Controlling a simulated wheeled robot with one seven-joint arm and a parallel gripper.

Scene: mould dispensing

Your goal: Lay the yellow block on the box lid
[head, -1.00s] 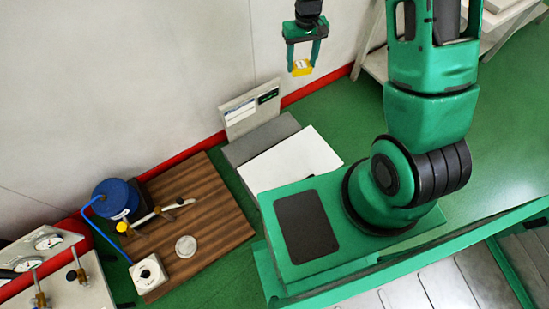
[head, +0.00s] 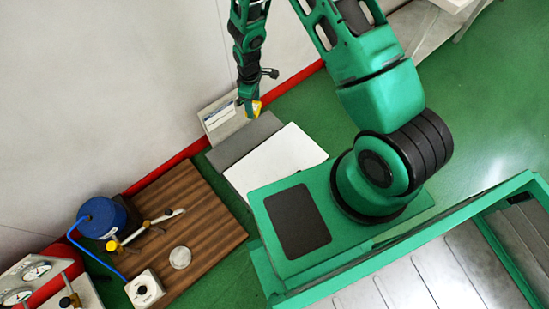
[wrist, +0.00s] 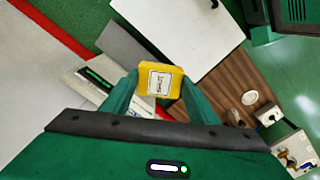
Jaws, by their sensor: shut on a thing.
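The yellow block (wrist: 146,92) has a white label with dark print. My gripper (wrist: 160,92) is shut on it, with one green finger on each side. In the head view the block (head: 256,109) shows small at the tip of my gripper (head: 251,101), in front of the upright panel. A flat white surface (head: 270,165) lies beside a grey surface (head: 240,142); I cannot tell for sure which is the box lid. In the wrist view the white surface (wrist: 185,25) and the grey one (wrist: 125,45) lie beyond the block, which looks held above and apart from them.
An upright panel with a small display (wrist: 97,78) stands at the back edge of the grey surface. A brown wooden board (head: 205,215) holds a blue round container (head: 110,218), a metal rod with yellow fittings and a round disc. The white surface looks bare.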

